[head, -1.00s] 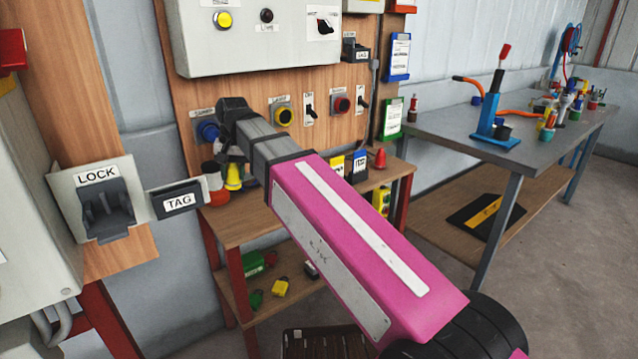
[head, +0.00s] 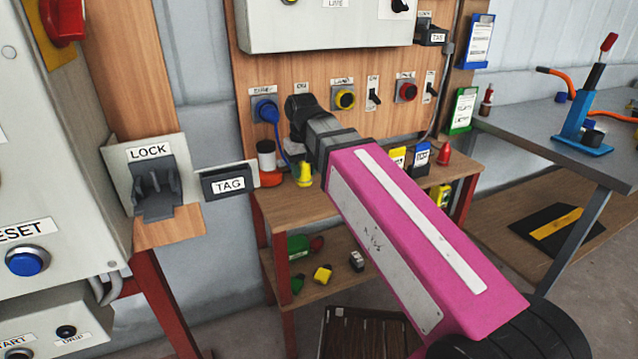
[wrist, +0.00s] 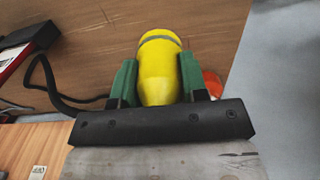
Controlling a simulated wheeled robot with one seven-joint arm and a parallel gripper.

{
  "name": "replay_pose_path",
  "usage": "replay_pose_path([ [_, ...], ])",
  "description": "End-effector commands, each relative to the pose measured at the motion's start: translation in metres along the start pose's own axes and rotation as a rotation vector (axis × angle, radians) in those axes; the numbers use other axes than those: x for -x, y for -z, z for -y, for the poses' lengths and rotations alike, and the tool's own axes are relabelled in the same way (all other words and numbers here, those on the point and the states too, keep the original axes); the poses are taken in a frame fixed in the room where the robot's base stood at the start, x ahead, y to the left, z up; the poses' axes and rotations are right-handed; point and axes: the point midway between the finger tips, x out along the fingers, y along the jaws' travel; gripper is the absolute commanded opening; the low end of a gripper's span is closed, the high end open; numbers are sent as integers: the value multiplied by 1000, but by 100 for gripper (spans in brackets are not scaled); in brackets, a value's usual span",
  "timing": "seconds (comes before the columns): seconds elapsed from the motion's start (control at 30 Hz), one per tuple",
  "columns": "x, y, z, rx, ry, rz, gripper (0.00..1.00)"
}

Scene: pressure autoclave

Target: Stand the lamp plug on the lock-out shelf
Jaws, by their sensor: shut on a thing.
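The yellow lamp plug (wrist: 160,70), with a grey band near one end, is between the two green fingers of my gripper (wrist: 158,85), which is shut on it. In the head view, the yellow plug (head: 305,174) shows below my wrist, upright over the upper wooden shelf (head: 285,207) under the switch panel. I cannot tell whether its base touches the wood. My arm hides most of the gripper there. A black cable (wrist: 45,85) shows beside the plug in the wrist view.
A black, white and orange item (head: 266,160) stands close left of the plug. Tag boxes (head: 421,158) and a red cone (head: 444,153) stand to the right. A blue plug (head: 265,109) sits in the panel. LOCK (head: 157,190) and TAG (head: 228,182) holders project at left.

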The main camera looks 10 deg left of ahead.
Motion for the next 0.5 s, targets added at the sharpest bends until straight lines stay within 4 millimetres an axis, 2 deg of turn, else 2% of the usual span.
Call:
replay_pose_path([
  [0.03,-6,1,-10,-5,0,2,2],
  [0.2,-19,4,-31,-3,0,1,2],
  [0.5,-33,5,-37,0,0,0,2],
])
